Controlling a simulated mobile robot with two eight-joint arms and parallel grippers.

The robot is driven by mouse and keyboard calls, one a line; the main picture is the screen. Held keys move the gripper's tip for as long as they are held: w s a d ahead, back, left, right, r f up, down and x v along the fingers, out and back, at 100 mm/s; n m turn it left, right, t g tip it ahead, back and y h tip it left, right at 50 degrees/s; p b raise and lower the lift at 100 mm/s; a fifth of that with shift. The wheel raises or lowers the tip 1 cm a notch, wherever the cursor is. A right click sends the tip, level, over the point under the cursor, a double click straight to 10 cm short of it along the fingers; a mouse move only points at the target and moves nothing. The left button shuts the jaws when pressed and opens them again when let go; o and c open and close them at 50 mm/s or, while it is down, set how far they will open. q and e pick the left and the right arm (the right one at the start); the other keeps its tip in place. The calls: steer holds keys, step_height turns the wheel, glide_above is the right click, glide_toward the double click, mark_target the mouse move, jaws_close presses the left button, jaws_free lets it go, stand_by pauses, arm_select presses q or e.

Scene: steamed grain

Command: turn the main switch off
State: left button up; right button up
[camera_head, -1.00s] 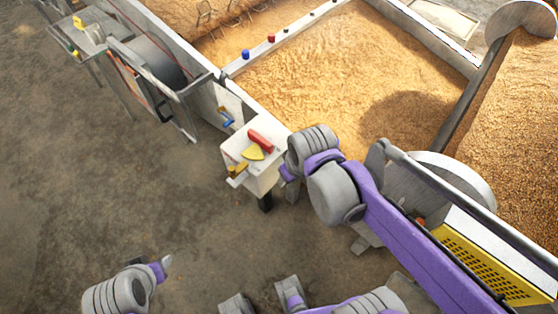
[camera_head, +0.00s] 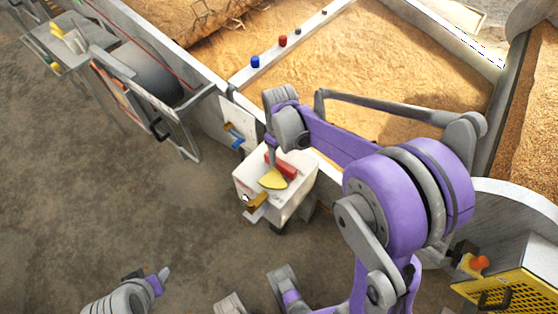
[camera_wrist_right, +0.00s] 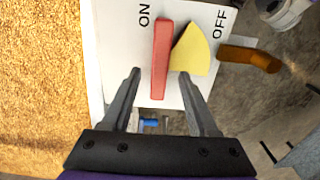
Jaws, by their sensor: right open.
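The main switch is a white box (camera_head: 300,193) with a red lever (camera_head: 283,168) and a yellow sector plate (camera_head: 272,180) on its top. In the right wrist view the red lever (camera_wrist_right: 160,60) lies by the ON label, with the yellow sector (camera_wrist_right: 191,50) between it and the OFF label. My right gripper (camera_wrist_right: 159,76) is open, its fingertips on either side of the lever's near end; contact cannot be told. In the head view my right gripper (camera_head: 271,146) is over the box, partly hiding its top. My left gripper (camera_head: 163,275) is at the lower left, away from the box; its jaws are unclear.
A brown-orange handle (camera_head: 257,203) sticks out of the box's side. A blue handle (camera_head: 236,140) is on the wall behind it. Grain-filled bins (camera_head: 390,60) lie beyond the wall, with blue and red buttons (camera_head: 283,41) on a divider.

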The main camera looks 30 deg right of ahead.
mark_target(279, 161)
steer(key=shift+f, duration=1.85)
jaws_close()
steer(key=shift+w, duration=0.1)
